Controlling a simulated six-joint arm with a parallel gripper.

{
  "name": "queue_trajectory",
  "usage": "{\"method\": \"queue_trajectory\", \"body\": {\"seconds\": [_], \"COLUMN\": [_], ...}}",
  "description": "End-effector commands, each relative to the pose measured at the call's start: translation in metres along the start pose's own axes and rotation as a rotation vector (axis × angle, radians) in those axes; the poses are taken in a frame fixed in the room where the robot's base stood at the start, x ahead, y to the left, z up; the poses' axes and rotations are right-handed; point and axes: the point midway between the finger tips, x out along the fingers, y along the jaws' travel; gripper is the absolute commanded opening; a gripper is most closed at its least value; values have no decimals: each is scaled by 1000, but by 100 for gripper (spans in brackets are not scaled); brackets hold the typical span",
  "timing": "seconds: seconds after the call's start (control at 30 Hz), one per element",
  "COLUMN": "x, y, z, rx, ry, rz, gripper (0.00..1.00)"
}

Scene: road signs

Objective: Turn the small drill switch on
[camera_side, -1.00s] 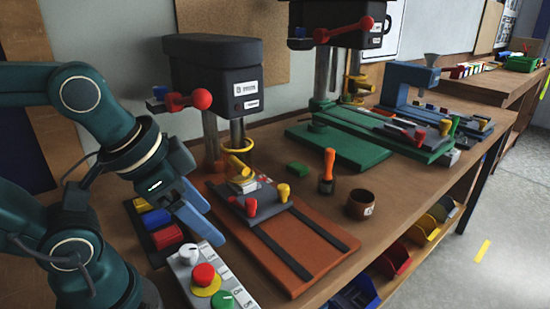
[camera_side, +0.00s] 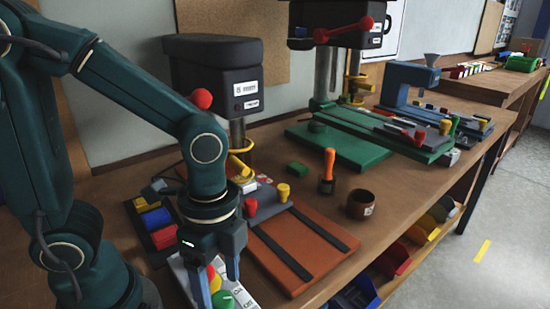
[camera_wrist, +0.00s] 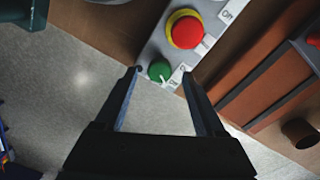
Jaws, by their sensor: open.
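The white control box (camera_side: 181,272) lies on the bench in front of the small drill press (camera_side: 215,65). It carries a red button on a yellow ring (camera_wrist: 187,31) and a green knob (camera_wrist: 159,70) with a pale pointer, near the box's end. Labels beside the knobs read "On" and "Off". My gripper (camera_wrist: 160,74) points down over the box, fingers apart and empty. In the wrist view the green knob shows between the two fingertips. In the side view the fingers partly cover the box and the green knob (camera_side: 223,299). I cannot tell whether they touch it.
The drill's orange-brown base (camera_side: 305,245) with dark rails lies right of the box. A tray of coloured blocks (camera_side: 160,235) is to the left. A brown cup (camera_side: 361,204) and an orange-handled tool (camera_side: 327,170) stand farther right. The bench edge is close to the box's end.

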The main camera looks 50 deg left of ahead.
Motion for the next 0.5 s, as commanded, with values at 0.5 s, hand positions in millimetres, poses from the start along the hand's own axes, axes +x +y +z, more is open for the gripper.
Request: {"method": "queue_trajectory", "body": {"seconds": [0.5], "x": [22], "y": [0], "z": [0], "rx": [-2], "ry": [1], "rz": [-2], "gripper": [72]}}
